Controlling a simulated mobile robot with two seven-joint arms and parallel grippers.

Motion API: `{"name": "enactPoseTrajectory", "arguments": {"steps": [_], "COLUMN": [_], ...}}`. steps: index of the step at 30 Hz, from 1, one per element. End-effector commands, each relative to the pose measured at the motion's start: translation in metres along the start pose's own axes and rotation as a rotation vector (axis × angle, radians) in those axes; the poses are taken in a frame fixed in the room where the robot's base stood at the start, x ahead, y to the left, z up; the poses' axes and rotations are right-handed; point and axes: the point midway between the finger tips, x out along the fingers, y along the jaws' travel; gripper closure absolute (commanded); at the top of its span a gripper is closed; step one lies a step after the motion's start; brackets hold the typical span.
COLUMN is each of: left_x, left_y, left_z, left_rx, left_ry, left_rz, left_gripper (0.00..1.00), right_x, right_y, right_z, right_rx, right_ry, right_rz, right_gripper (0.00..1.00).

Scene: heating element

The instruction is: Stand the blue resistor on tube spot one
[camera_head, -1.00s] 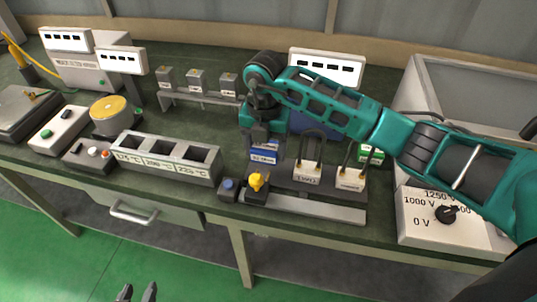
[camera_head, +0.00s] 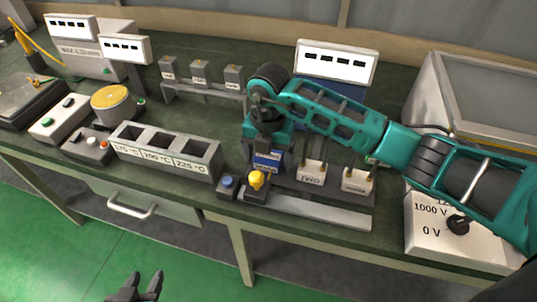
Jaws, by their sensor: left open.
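The blue resistor (camera_head: 266,160) shows as a blue block with a white label, directly under my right gripper (camera_head: 267,147). My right gripper points down and is shut on its top; the fingertips are partly hidden by my own wrist. The resistor is upright at the left end of a dark base plate (camera_head: 335,189); whether its bottom touches the plate cannot be told. Two white-labelled blocks (camera_head: 312,172) with upright prongs stand to its right on the plate. My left gripper (camera_head: 140,287) is open and empty, low in front of the table.
A yellow knob (camera_head: 257,180) and a blue button (camera_head: 227,183) sit in front of the resistor. A three-well heater block (camera_head: 165,150) stands left, a rack of small grey blocks (camera_head: 200,90) behind. A voltage box (camera_head: 450,228) is at right.

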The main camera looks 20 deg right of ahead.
Motion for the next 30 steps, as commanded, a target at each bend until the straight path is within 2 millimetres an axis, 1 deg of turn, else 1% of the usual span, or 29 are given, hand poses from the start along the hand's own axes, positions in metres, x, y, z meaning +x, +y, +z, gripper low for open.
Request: {"name": "enactPoseTrajectory", "arguments": {"steps": [1, 2, 8, 10, 13, 18, 19, 21, 27, 30], "left_x": [0.0, 0.0, 0.0, -0.001, -0.005, -0.018, -0.016, -0.017, -0.016, -0.016], "left_y": [0.0, 0.0, 0.0, 0.0, 0.0, -0.001, 0.0, 0.0, 0.0, 0.0], "left_z": [-0.001, -0.001, -0.001, -0.002, -0.007, -0.025, -0.023, -0.024, -0.019, -0.018], "left_rx": [0.0, 0.0, 0.0, 0.0, 0.0, 0.0, 0.0, 0.0, -0.001, -0.001], "left_ry": [0.001, 0.001, 0.001, 0.001, 0.0, -0.001, 0.0, 0.001, -0.004, -0.006], "left_rz": [0.0, 0.0, 0.0, 0.0, 0.0, 0.0, 0.0, 0.001, 0.001, 0.001], "left_gripper": [0.57, 0.57, 0.57, 0.57, 0.57, 0.57, 0.57, 0.57, 0.57, 0.57], "right_x": [0.0, 0.0, 0.0, -0.003, -0.011, -0.037, -0.041, -0.057, -0.096, -0.11], "right_y": [0.0, 0.0, 0.0, 0.0, 0.0, 0.0, 0.001, 0.0, 0.0, 0.0], "right_z": [0.0, 0.0, 0.0, 0.0, 0.0, 0.0, 0.001, 0.001, 0.001, 0.001], "right_rx": [0.0, 0.0, 0.001, 0.001, 0.0, 0.0, 0.0, -0.001, 0.0, 0.0], "right_ry": [0.0, 0.0, 0.0, 0.0, -0.001, -0.001, -0.003, -0.004, -0.003, -0.002], "right_rz": [0.0, 0.0, 0.0, 0.0, 0.001, 0.001, 0.004, 0.004, 0.003, 0.002], "right_gripper": [0.07, 0.04, 0.04, 0.04, 0.04, 0.04, 0.04, 0.04, 0.04, 0.04]}}
